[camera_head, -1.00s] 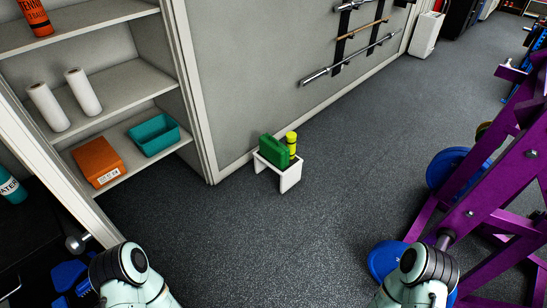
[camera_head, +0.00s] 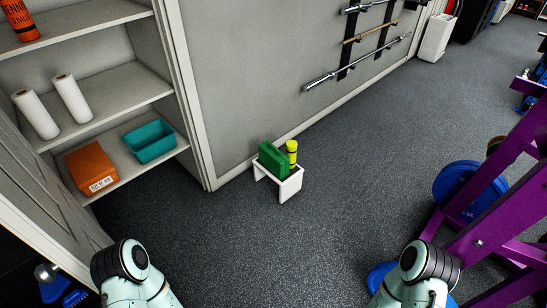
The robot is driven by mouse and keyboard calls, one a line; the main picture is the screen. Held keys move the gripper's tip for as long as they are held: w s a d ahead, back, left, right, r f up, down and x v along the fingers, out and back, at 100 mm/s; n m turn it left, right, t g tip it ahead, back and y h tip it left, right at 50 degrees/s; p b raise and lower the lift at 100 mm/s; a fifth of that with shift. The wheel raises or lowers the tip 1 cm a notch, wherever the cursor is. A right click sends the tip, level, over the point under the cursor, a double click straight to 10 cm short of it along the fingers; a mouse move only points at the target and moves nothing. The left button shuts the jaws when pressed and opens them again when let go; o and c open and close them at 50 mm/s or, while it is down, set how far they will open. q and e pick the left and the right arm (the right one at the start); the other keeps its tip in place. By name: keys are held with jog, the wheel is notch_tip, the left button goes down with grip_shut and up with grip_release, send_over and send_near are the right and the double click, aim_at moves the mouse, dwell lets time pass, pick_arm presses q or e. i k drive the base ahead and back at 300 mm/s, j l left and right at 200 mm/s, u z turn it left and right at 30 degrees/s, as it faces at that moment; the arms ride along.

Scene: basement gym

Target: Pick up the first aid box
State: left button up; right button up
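A green box (camera_head: 271,159), which looks like the first aid box, stands upright on a small white stool (camera_head: 291,187) against the wall. A yellow cylinder (camera_head: 291,151) with a dark band stands right beside it on the stool. Parts of my two arms show at the bottom left and bottom right of the head view, well short of the stool. Both grippers are out of view.
Open shelves at left hold an orange box (camera_head: 91,167), a teal bin (camera_head: 150,141) and white rolls (camera_head: 72,98). A purple rack (camera_head: 490,205) with blue plates (camera_head: 466,188) stands at right. The dark floor (camera_head: 250,245) before the stool is clear.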

aim_at(274, 159)
jog(key=i+l+u, duration=0.1)
jog(key=i, duration=0.3)
jog(key=i+l+u, duration=0.1)
jog(key=i+l, duration=0.15)
jog(key=i, duration=0.2)
jog(key=i+l+u, duration=0.1)
jog(key=i+l, duration=0.15)
jog(key=i, duration=0.15)
jog(key=i+l+u, duration=0.15)
jog(key=i+l, duration=0.25)
jog(key=i+l+u, duration=0.15)
jog(key=i+l, duration=0.2)
jog(key=l, duration=0.2)
jog(key=i+l, duration=0.1)
jog(key=l, duration=0.25)
jog(key=i+l+u, duration=0.15)
jog(key=l, duration=0.5)
jog(key=i+l, duration=0.35)
jog(key=i+l+u, duration=0.15)
jog(key=i+l, duration=0.25)
jog(key=l, duration=0.15)
